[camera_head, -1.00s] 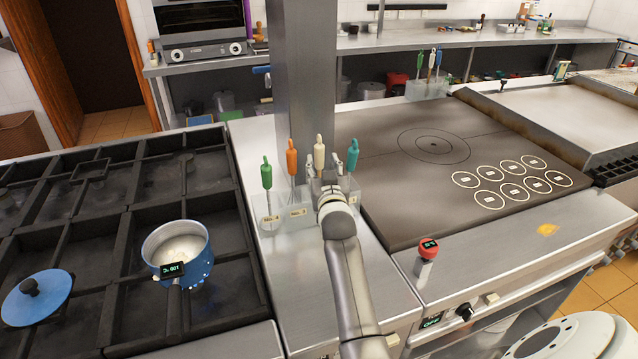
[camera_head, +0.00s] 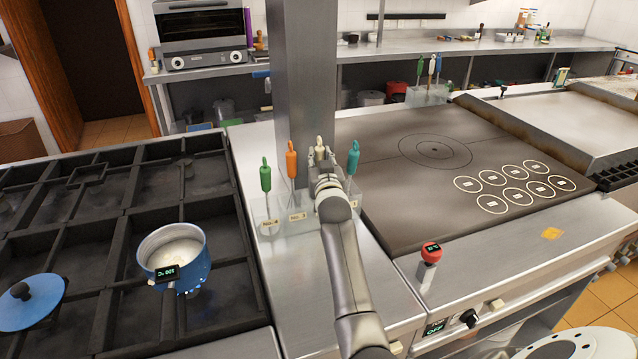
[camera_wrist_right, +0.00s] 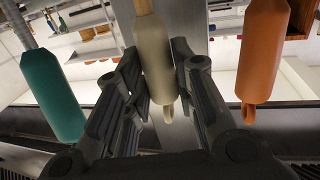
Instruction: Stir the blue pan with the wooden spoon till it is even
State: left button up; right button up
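The blue pan (camera_head: 190,278) stands on the black grate at the left, with pale contents inside. A small dark label with green text overlaps its front. A cream-handled utensil (camera_head: 320,147) stands in the clear holder; in the right wrist view its cream handle (camera_wrist_right: 154,50) runs into a wood-coloured shaft, which fits the wooden spoon. Its lower end is hidden. My right gripper (camera_head: 323,160) is at this handle, one finger on each side. In the wrist view the gripper (camera_wrist_right: 160,85) fingers lie close to it; firm contact cannot be told. My left gripper is not in view.
Green (camera_head: 266,178), orange (camera_head: 292,160) and teal (camera_head: 353,158) handles stand close beside the cream one. A blue lid (camera_head: 38,312) lies on the grate left of the pan. A steel column (camera_head: 303,70) rises behind the holder. The steel counter (camera_head: 290,270) in front is clear.

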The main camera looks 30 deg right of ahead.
grip_shut()
notch_tip(320, 180, up, 12)
jog(key=p, duration=1)
dwell(0.7)
jog(key=shift+f, duration=0.1)
